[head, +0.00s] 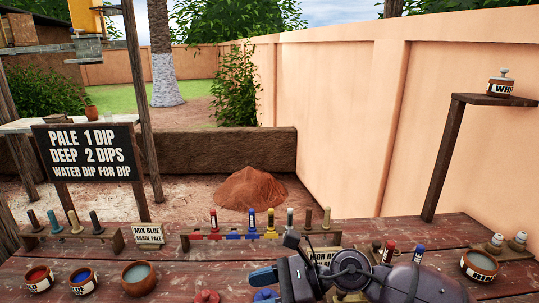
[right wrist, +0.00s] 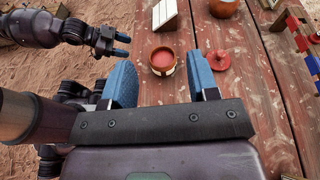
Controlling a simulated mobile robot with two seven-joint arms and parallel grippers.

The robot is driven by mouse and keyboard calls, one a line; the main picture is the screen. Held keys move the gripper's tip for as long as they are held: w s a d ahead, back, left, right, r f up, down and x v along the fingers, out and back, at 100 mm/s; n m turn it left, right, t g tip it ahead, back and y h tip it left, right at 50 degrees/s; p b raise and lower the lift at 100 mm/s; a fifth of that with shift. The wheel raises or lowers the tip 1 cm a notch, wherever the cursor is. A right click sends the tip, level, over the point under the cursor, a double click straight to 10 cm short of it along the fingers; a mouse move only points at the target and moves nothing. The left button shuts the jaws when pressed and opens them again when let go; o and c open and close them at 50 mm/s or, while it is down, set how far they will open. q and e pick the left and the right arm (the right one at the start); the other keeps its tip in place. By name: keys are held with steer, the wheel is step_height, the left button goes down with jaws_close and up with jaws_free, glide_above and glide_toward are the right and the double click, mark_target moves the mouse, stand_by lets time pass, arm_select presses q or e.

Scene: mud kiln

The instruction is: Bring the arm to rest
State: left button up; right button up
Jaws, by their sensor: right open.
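My right gripper (right wrist: 162,82) is open, with its two blue fingers wide apart and nothing held between them. In the head view, my right gripper (head: 263,276) shows in part over the front of the table. In the right wrist view, a small pot with red contents (right wrist: 162,61) stands on the table beyond the fingers, and a red knobbed lid (right wrist: 220,60) lies to its right. My left gripper (right wrist: 122,46) shows at the upper left of that view. Its blue fingers are a little apart and empty. It is out of the head view.
On the red plank table (head: 180,262) stand a red-filled bowl (head: 38,279), a blue-filled bowl (head: 82,281) and a brown bowl (head: 138,278). Racks of coloured sticks (head: 240,235) line its back. A lidded jar (head: 500,84) stands on a shelf at right.

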steer(key=w+d+r+m+t+y, duration=0.1)
steer(key=d+r+m+t, duration=0.15)
steer(key=m+t, duration=0.6)
steer(key=w+d+r+m+t+y, duration=0.15)
steer(key=r+m+t, duration=0.35)
steer(key=m, duration=0.6)
steer(key=d+f+m+t+h, duration=0.35)
steer(key=d+m+h, duration=0.3)
steer(key=m, duration=0.25)
steer(key=d+f+m+t+h, duration=0.2)
steer(key=d+f+m+h, duration=0.2)
steer(key=d+m+h, duration=0.45)
steer(key=s+d+f+m+g+h, duration=0.4)
steer(key=s+d+f+m+g, duration=0.3)
steer(key=s+f+m, duration=0.45)
steer(key=s+d+f+m+g, duration=0.2)
steer(key=s+f+m+g, duration=0.15)
steer(key=s, duration=0.45)
steer(key=s+d+f+m+g, duration=0.1)
steer(key=s+f+m+g, duration=0.15)
steer(key=s+g, duration=0.35)
arm_select(q)
steer(key=shift+s+f, duration=0.15)
steer(key=shift+s, duration=0.1)
arm_select(e)
steer(key=w+f+t+y, duration=0.1)
steer(key=w+f+t, duration=0.5)
steer(key=f+t, duration=0.3)
